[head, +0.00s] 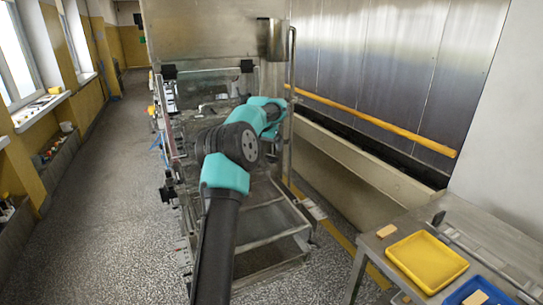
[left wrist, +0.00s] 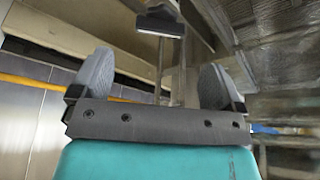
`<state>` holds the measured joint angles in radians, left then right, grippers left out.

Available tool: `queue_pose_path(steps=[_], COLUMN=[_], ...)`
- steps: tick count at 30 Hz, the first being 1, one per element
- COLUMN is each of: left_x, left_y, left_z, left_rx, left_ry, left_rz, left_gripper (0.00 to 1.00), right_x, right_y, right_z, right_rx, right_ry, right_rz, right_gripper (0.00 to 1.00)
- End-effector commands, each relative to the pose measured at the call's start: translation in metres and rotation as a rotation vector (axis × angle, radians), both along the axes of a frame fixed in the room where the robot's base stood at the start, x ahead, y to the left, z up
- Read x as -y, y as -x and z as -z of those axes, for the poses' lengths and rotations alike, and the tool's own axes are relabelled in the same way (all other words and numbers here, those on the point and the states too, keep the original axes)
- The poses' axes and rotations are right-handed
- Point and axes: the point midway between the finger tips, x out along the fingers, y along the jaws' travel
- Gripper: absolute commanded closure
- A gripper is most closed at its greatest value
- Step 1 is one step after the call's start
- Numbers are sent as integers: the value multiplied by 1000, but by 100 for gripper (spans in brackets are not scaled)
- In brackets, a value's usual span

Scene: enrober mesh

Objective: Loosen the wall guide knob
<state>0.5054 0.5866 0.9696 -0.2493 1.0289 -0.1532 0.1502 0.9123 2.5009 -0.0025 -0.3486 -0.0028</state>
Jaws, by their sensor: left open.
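The steel enrober frame (head: 275,215) stands in the middle of the head view, with dark knob-like blocks at its upper left (head: 169,72) and upper right (head: 247,66). I cannot tell which part is the wall guide knob. My left arm, teal and black, reaches over the frame, and its fingers are not clear there. In the left wrist view my left gripper (left wrist: 155,78) shows two grey fingers spread wide with nothing between them. A dark block with a pale underside (left wrist: 160,22) and a thin upright rod lie beyond the fingers. My right gripper is not in view.
A metal table (head: 480,230) at right holds a yellow tray (head: 425,290), a blue tray (head: 480,291) and a small tan block (head: 386,231). A yellow rail (head: 370,118) runs along the steel wall. The aisle floor (head: 100,220) at left is clear.

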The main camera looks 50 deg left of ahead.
Motion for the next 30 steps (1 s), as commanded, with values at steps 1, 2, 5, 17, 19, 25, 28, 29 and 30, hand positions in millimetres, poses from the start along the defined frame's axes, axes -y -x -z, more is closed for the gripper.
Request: queue_pose_path(steps=[1,2,5,17,19,25,28,29,30], left_x=[-1,-2,-4,-9,-9,-9,-9,-9,-9], left_y=[-3,-5,-11,-25,-25,-25,-25,-25,-25], left_z=[10,14,30,64,65,65,64,64,64], left_rx=[-2,-3,-2,0,0,0,0,0,0], left_ry=[2,2,1,0,0,0,0,0,0], left_rz=[0,0,0,0,0,0,0,0,0], left_gripper=[6,6,6,6,6,8,18,21,25], right_x=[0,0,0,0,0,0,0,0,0], right_y=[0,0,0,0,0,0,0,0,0], right_z=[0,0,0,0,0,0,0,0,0], right_rx=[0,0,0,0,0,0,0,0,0], right_ry=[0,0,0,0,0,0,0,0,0], right_rz=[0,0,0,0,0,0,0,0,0], right_gripper=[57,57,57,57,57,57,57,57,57])
